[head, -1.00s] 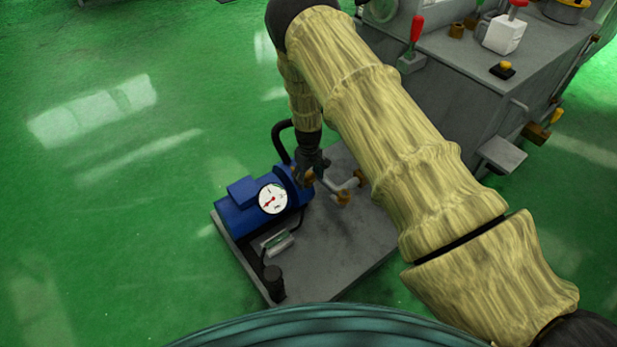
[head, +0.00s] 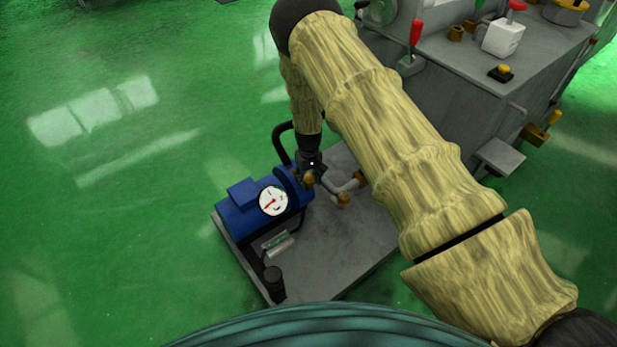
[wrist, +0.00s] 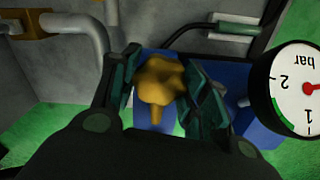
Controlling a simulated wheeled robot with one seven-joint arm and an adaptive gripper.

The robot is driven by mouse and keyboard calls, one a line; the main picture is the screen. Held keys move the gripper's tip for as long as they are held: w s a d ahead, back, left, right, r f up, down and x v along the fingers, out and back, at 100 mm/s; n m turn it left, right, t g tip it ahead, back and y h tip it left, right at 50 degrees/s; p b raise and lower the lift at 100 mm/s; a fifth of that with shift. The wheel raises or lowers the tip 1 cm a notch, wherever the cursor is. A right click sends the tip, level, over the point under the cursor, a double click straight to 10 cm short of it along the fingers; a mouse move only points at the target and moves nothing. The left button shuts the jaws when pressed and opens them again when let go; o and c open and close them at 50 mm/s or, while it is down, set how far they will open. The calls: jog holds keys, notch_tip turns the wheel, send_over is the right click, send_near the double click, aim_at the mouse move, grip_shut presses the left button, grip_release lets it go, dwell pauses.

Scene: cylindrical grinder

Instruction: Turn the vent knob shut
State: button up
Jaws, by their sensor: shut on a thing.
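The vent knob (wrist: 158,80) is a brass-yellow lobed knob in the middle of the wrist view, with a short stub below it. In the head view the knob (head: 309,179) is a small brass spot at the right end of the blue pump (head: 240,208). My gripper (wrist: 160,88) has its two dark fingers on either side of the knob and is shut on it. In the head view my gripper (head: 309,165) reaches down to the knob from above and partly covers it.
A round pressure gauge (head: 273,201) sits on the pump, close to my gripper's right in the wrist view (wrist: 300,88). A grey pipe with a brass fitting (head: 344,198) stands just right of the knob. A grey machine (head: 460,75) stands behind right.

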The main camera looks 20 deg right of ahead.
jog(key=m+p, duration=0.1)
jog(key=m, duration=0.2)
jog(key=shift+r+m, duration=0.1)
jog(key=shift+m, duration=0.2)
jog(key=m+p, duration=0.1)
jog(key=m, duration=0.3)
jog(key=shift+m+p, duration=0.3)
jog(key=m, duration=0.3)
jog(key=shift+m, duration=0.3)
jog(key=shift+m+p, duration=0.35)
jog(key=shift+m, duration=1.35)
jog(key=o, duration=1)
